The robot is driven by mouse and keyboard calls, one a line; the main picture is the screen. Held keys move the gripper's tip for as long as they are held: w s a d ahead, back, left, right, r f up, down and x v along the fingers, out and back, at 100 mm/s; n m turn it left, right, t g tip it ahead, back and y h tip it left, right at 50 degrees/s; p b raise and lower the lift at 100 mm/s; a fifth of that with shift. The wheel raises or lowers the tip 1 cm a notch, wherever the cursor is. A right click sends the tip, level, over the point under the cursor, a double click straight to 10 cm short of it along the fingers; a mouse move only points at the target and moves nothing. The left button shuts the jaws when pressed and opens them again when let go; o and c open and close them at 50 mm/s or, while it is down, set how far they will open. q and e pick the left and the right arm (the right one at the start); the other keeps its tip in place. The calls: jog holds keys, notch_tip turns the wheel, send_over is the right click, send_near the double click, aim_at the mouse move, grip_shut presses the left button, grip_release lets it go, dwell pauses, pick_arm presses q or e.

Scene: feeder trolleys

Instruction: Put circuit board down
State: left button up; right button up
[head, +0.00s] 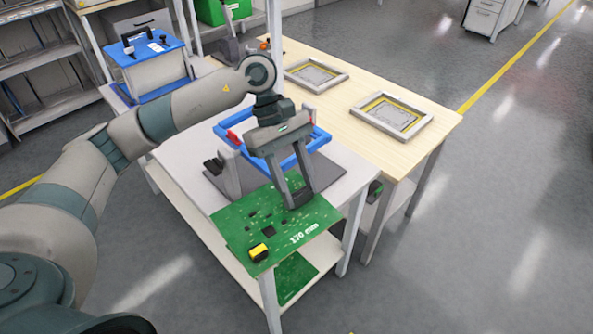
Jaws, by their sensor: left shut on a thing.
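The green circuit board (243,226) is at the front end of the white table, marked "170 mm", with a yellow and black part near its front corner. My left gripper (294,203) points down at the board's right rear part and is shut on it. The board looks roughly level and reaches past the table's front edge. I cannot tell whether it touches the tabletop. My right gripper is not in view.
A blue frame (318,134) on a dark fixture plate (330,173) stands right behind the board. A second green board (292,276) lies on the lower shelf. A wooden table (425,101) with two grey frames adjoins at right. Open floor lies farther right.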

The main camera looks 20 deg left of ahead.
aim_at(282, 214)
pick_arm(q)
jog(key=shift+s+d+f+m+g+y, duration=0.1)
jog(key=shift+s+m+g+y, duration=0.1)
jog(key=shift+m, duration=0.4)
jog(key=shift+s+d+f+m+g+y, duration=0.1)
jog(key=shift+s+m+g, duration=0.1)
jog(key=shift+m, duration=0.4)
jog(key=m+y, duration=0.1)
jog(key=m, duration=0.1)
jog(key=s+m+g, duration=0.1)
jog(key=m, duration=0.1)
jog(key=f+m+y, duration=0.1)
jog(key=shift+s+a+m+g+y, duration=0.15)
jog(key=shift+s+m+g+y, duration=0.15)
jog(key=shift+s+m+g, duration=0.1)
jog(key=m, duration=0.1)
jog(key=s+m+y, duration=0.1)
jog(key=a+m+y, duration=0.1)
jog(key=m, duration=0.1)
jog(key=shift+s+f, duration=0.2)
jog(key=shift+f, duration=0.05)
jog(key=shift+a, duration=0.15)
